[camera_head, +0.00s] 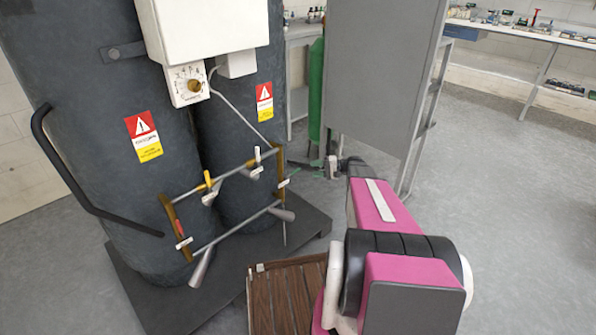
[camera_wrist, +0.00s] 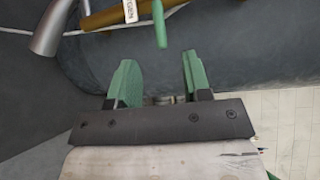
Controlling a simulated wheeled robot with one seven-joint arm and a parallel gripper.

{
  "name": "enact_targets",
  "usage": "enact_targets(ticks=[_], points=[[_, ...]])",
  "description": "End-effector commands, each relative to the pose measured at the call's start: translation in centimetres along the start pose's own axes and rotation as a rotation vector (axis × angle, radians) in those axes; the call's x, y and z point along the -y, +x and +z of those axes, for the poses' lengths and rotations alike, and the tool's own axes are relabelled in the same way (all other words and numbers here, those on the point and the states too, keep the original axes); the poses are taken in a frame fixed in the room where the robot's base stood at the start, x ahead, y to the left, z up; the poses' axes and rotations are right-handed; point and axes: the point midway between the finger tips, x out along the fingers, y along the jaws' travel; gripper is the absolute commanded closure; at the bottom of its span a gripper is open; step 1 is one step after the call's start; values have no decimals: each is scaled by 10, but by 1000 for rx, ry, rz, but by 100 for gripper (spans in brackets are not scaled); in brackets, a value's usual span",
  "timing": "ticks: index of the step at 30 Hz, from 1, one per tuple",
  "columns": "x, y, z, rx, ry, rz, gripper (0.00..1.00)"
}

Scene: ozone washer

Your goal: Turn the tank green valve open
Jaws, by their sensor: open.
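The green valve handle (camera_wrist: 160,24) hangs down from the brass pipework (camera_wrist: 100,18) at the top of the wrist view. A white lettered tag (camera_wrist: 130,10) is beside it on the left. My gripper (camera_wrist: 160,78) is open, with its two green fingers apart and nothing between them. The handle is above and beyond the gap between the fingertips, not touching them in the picture. In the head view, the pipe frame (camera_head: 236,172) is in front of the dark tanks (camera_head: 100,90). The green handle cannot be made out clearly there.
A grey pipe end (camera_wrist: 50,28) is left of the brass part. In the head view, a black curved handrail (camera_head: 75,185), a dark base plate (camera_head: 310,222) and a wooden slatted platform (camera_head: 290,295) surround the pipes. A grey panel (camera_head: 380,70) stands behind my arm. Open floor lies right.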

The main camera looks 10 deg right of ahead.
Motion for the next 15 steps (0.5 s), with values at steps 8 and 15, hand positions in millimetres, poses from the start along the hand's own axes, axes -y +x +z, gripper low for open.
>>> enact_targets(ticks=[8, 15], points=[[0, 49, 1, 1, 1, 2, 55], [0, 83, 1, 0, 2, 2, 55]])
